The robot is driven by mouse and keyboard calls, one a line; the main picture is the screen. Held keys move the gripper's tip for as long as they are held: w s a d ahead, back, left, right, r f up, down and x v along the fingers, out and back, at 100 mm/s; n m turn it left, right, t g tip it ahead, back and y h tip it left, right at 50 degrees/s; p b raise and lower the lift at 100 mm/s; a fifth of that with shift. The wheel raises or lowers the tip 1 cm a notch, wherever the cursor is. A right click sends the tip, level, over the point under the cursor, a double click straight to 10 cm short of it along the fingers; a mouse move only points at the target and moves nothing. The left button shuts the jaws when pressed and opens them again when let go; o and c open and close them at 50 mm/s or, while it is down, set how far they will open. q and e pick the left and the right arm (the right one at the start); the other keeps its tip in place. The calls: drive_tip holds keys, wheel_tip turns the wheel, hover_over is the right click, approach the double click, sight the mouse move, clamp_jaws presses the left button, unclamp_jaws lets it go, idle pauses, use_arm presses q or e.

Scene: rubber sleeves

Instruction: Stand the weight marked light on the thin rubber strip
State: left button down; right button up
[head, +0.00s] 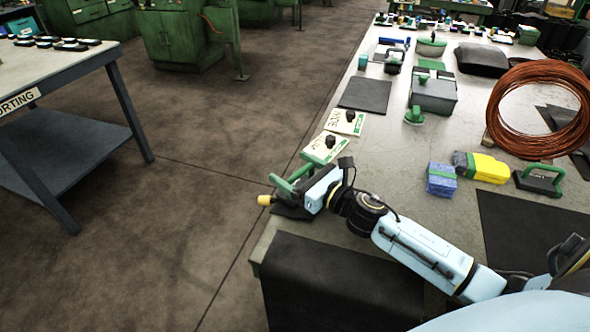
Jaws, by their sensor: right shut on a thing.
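My right gripper (285,191) reaches in from the right to the near left edge of the workbench. It is shut on a green handle (299,173), apparently of a handled weight. A dark flat shape (292,212) lies below the handle; I cannot tell whether it is the weight's base or a rubber piece. Another weight, a dark block with a green handle (541,178), stands at the right; its marking is too small to read. A dark sheet (364,94) lies flat farther back and another dark sheet (520,225) at the right. I cannot tell which is the thin strip. My left gripper is not in view.
Two cards with black knobs (345,122) lie beyond my right gripper. Blue and yellow packs (441,180), a grey-green box (433,94) and a copper wire coil (541,108) occupy the bench. A black cover (335,285) hangs over the near edge. A sorting table (60,62) stands left.

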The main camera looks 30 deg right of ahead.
drive_tip(key=o, duration=1.3)
drive_tip(key=shift+s+f, duration=0.25)
drive_tip(key=shift+f, duration=0.75)
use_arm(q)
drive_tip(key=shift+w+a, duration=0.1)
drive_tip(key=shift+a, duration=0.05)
use_arm(e)
drive_tip(key=shift+r, duration=0.15)
drive_tip(key=shift+s+d+r+p, duration=0.25)
drive_tip(key=shift+s+r+p, duration=0.2)
drive_tip(key=shift+p, duration=0.2)
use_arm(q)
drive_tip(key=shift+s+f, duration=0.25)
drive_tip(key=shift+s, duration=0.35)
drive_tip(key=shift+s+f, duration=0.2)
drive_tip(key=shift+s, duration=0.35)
use_arm(e)
drive_tip(key=v, duration=0.7)
drive_tip(key=r+v, duration=0.1)
drive_tip(key=v, duration=0.3)
drive_tip(key=shift+w, duration=0.1)
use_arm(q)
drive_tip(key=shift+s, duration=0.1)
